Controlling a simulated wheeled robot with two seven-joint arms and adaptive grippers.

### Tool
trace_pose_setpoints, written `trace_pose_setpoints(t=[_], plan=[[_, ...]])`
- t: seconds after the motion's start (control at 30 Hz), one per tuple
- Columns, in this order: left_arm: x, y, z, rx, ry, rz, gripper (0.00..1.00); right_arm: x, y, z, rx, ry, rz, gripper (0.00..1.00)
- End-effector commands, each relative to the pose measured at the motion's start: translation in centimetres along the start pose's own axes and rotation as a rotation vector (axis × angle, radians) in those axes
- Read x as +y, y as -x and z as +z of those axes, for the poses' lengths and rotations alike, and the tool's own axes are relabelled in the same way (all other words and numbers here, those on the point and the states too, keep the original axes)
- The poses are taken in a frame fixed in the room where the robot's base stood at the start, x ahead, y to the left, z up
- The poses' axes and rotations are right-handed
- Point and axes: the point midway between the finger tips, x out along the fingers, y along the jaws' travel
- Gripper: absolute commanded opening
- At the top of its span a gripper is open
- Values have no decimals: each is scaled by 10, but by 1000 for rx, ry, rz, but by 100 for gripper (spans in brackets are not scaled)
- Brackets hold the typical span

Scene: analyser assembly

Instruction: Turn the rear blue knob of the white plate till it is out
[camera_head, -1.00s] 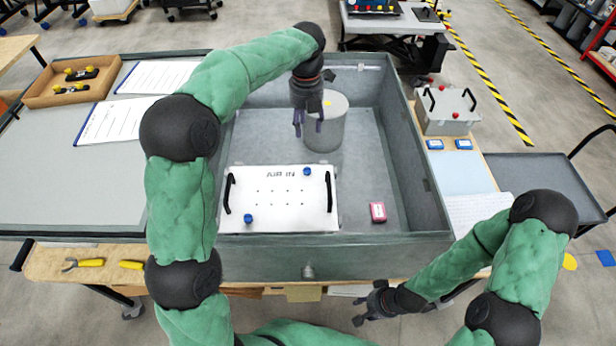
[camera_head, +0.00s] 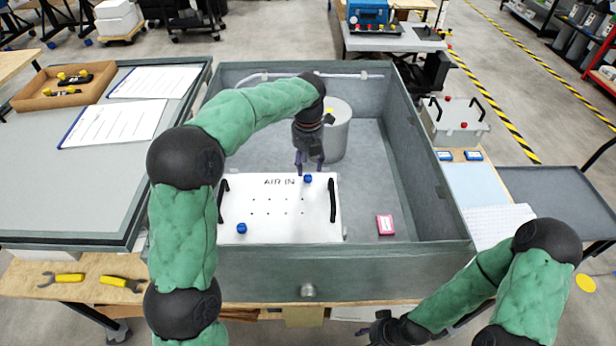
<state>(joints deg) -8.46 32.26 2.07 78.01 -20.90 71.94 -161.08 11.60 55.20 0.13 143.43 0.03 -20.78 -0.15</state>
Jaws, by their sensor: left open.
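The white plate (camera_head: 285,220) lies in the near left part of the grey bin, with "AIR IN" printed on it and a black handle at each side. The rear blue knob (camera_head: 308,178) sits at its far edge, right of the lettering. A second blue knob (camera_head: 241,228) is near its front left corner. My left gripper (camera_head: 309,170) points down with open fingers just above or around the rear knob; contact is not clear. My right gripper (camera_head: 378,332) is low at the front, outside the bin, and its jaw state is not clear.
The grey bin (camera_head: 290,262) has high walls around the plate. A grey cylinder (camera_head: 337,135) stands behind my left gripper. A pink box (camera_head: 385,224) lies right of the plate. The bin floor (camera_head: 365,190) between them is clear.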

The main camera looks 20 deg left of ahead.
Motion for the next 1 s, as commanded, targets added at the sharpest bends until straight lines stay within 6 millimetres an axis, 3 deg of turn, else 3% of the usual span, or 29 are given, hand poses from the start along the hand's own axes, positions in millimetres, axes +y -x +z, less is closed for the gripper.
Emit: trace_pose_setpoints(t=[0.1, 0.3, 0.67, 0.7, 0.87, 1.0], plan=[[0, -22, 0, 1, -1, 1, 48, 3, -8, 0, 0, 0, 0, 40], [0, -40, 0, -1, -1, 0, 48, 4, -12, 0, 0, 0, 0, 40], [0, -45, 0, -1, 0, 0, 48, 5, -13, 0, 0, 0, 0, 40], [0, -45, 0, 0, 0, 0, 46, 5, -13, 0, 0, 0, 0, 40], [0, -45, 0, -1, 0, 0, 0, 5, -13, 0, 0, 0, 0, 40], [0, -45, 0, -1, 0, 0, 0, 5, -13, 0, 0, 0, 0, 40]])
